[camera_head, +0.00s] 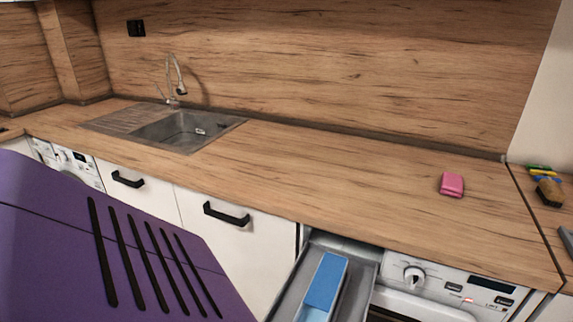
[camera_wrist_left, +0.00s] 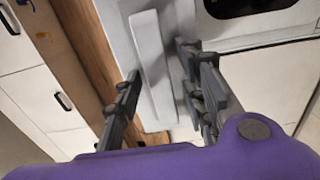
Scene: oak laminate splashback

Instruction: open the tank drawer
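The tank drawer (camera_head: 366,274) stands pulled out of the white machine at the bottom of the head view. It is a grey tray with a blue piece (camera_head: 326,281) inside; its front end is cut off by the frame. In the left wrist view a long pale panel (camera_wrist_left: 153,70), seemingly the drawer's front, lies between the fingers of my left gripper (camera_wrist_left: 158,75). The fingers are spread, one on each side of it. The left fingertip is close to its edge and a gap shows on the right; contact is unclear. My right gripper is in neither view.
The machine's panel with a round knob (camera_head: 414,275) is right of the drawer. Above runs a wooden worktop (camera_head: 330,180) with a sink (camera_head: 185,130) and a pink sponge-like block (camera_head: 452,185). White cabinets with black handles (camera_head: 226,214) are left.

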